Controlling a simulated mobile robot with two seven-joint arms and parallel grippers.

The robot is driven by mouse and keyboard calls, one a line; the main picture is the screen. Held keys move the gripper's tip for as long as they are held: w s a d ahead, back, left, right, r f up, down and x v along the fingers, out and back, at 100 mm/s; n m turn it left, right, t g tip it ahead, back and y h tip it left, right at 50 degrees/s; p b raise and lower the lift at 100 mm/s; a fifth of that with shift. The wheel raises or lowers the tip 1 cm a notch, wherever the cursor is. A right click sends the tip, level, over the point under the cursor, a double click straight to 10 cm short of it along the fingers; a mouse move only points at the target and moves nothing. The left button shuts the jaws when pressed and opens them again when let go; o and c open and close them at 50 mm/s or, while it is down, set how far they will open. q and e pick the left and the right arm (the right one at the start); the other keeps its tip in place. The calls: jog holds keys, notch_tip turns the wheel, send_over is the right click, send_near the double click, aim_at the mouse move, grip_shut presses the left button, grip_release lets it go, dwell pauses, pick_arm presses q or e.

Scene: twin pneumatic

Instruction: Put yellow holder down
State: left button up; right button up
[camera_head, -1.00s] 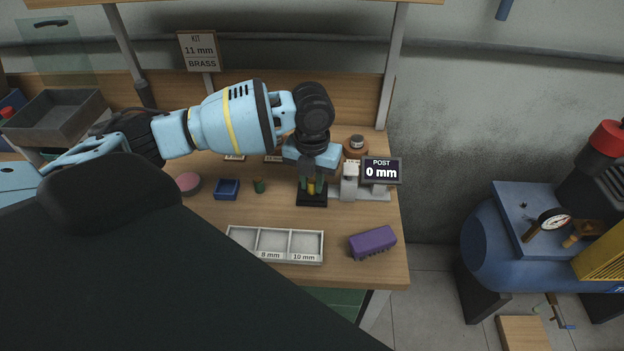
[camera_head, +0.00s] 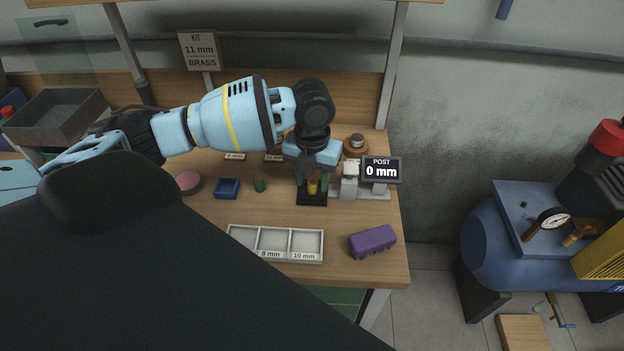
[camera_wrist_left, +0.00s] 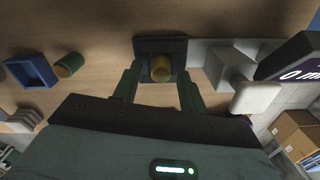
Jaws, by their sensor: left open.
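The yellow holder (camera_head: 312,187) stands upright on a small black base (camera_head: 312,200) on the bench. It also shows in the left wrist view (camera_wrist_left: 160,69), on the dark base (camera_wrist_left: 147,45). My left gripper (camera_head: 312,184) is open, with one green finger on each side of the holder. In the left wrist view, gaps show between the holder and the fingers of the left gripper (camera_wrist_left: 158,84). My right gripper is not in view.
A post gauge reading 0 mm (camera_head: 381,171) stands right of the base. A green cylinder (camera_head: 259,185) and blue tray (camera_head: 227,188) lie left. A sectioned tray (camera_head: 274,258) and purple brush-like block (camera_head: 372,241) are in front. Bare wood lies between.

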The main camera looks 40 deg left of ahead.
aim_at(312, 181)
pick_arm(q)
notch_tip(312, 181, up, 11)
jog(key=shift+r+p, duration=0.2)
jog(key=shift+p, duration=0.1)
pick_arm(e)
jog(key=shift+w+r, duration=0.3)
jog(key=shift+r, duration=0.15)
